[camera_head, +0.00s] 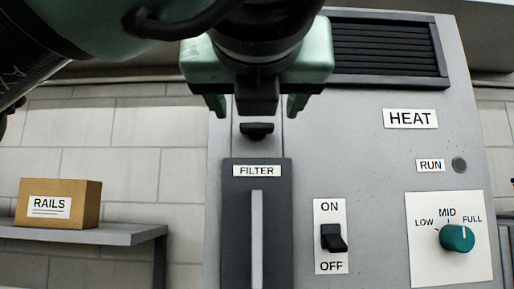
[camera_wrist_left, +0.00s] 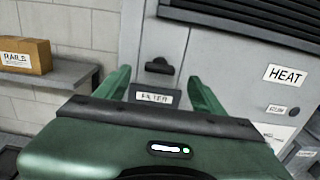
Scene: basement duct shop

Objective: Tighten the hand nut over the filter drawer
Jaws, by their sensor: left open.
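The hand nut (camera_head: 257,129) is a small black knob on the grey cabinet front, just above the filter drawer (camera_head: 241,225). The drawer is a dark panel labelled FILTER with a pale vertical bar. My left gripper (camera_head: 256,106) is open, its green fingers apart above and in front of the nut. In the left wrist view the nut (camera_wrist_left: 160,66) shows between the two open fingers (camera_wrist_left: 160,92), with the FILTER label (camera_wrist_left: 155,96) below it. I cannot tell the exact distance between fingers and nut. My right gripper does not show.
The cabinet (camera_head: 365,150) carries a vent grille (camera_head: 388,50), an ON/OFF switch (camera_head: 333,238), a round RUN spot (camera_head: 459,165) and a teal LOW/MID/FULL dial (camera_head: 457,238). A RAILS box (camera_head: 60,203) sits on a grey shelf (camera_head: 100,234) to the left, before a block wall.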

